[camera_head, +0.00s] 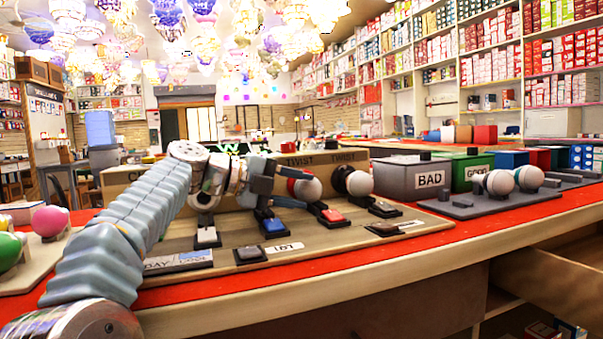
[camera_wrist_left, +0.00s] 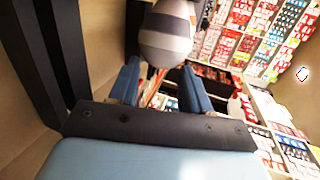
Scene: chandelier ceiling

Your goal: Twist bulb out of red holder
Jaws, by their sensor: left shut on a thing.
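A white bulb (camera_head: 308,189) sits at the red holder (camera_head: 291,184) on the front of the board marked TWIST. My left gripper (camera_head: 295,188) reaches in from the left, with its fingers above and below the bulb, shut on it. In the left wrist view the pale, grey-banded bulb (camera_wrist_left: 167,42) lies between the blue fingertips (camera_wrist_left: 160,82). Whether the bulb still touches the holder cannot be told. A second white bulb (camera_head: 359,184) sits in a black holder (camera_head: 341,178) just to the right. My right gripper is not in view.
Switches with red (camera_head: 332,215) and blue (camera_head: 273,225) tops stand on the wooden board below. A grey BAD box (camera_head: 415,176) and green GOOD box (camera_head: 470,170) stand to the right, near loose bulbs (camera_head: 499,182) on a grey rack. The red counter's front strip is clear.

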